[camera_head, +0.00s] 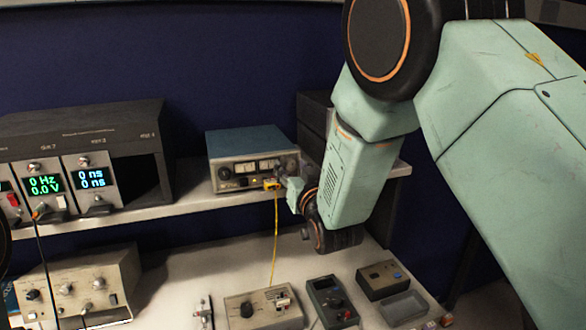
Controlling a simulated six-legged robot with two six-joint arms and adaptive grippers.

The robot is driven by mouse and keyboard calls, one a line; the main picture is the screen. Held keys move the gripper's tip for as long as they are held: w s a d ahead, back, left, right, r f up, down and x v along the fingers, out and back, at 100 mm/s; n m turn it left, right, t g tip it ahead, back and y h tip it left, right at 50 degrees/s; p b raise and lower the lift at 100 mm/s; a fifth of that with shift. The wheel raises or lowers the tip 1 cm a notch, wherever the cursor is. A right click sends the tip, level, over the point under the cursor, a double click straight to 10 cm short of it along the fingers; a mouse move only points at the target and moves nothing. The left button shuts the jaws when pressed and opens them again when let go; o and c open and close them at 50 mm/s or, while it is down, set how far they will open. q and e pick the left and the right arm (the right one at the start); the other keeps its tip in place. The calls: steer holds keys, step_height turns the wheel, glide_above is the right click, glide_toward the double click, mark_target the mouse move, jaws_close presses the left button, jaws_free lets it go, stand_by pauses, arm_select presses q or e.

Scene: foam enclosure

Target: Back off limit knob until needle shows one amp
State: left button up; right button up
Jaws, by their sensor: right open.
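A supply unit with a blue top (246,140) stands on the shelf in the middle of the head view. Its grey front has two small white needle meters (257,166) and a dark knob (225,173) at the left. The needles are too small to read, and I cannot tell which knob is the limit knob. A yellow lead (275,235) hangs from the front's lower right. My right gripper (285,168) is open at the right end of this front and hides part of it. I cannot tell whether it touches a knob. My left gripper is out of view.
A dark rack (100,125) with lit displays stands left on the shelf (180,200). Below, a beige instrument (85,280), a grey box (262,308), a dark handheld meter (330,300) and a small tray (403,308) occupy the bench. A dark box (313,115) stands behind my right arm.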

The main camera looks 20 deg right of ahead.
steer(key=shift+d, duration=0.25)
steer(key=shift+c, duration=0.9)
steer(key=shift+w+d+f, duration=0.15)
steer(key=shift+w+f, duration=0.1)
steer(key=shift+w, duration=0.1)
steer(key=c, duration=0.3)
steer(key=shift+a, duration=0.25)
steer(key=c, duration=0.3)
steer(key=shift+c, duration=0.8)
steer(key=shift+d, duration=0.15)
jaws_close()
steer(key=n+b, duration=0.2)
steer(key=n, duration=0.1)
steer(key=shift+n, duration=0.4)
steer(key=shift+s+n+b, duration=0.1)
steer(key=shift+n+b, duration=1.15)
steer(key=shift+n, duration=1.25)
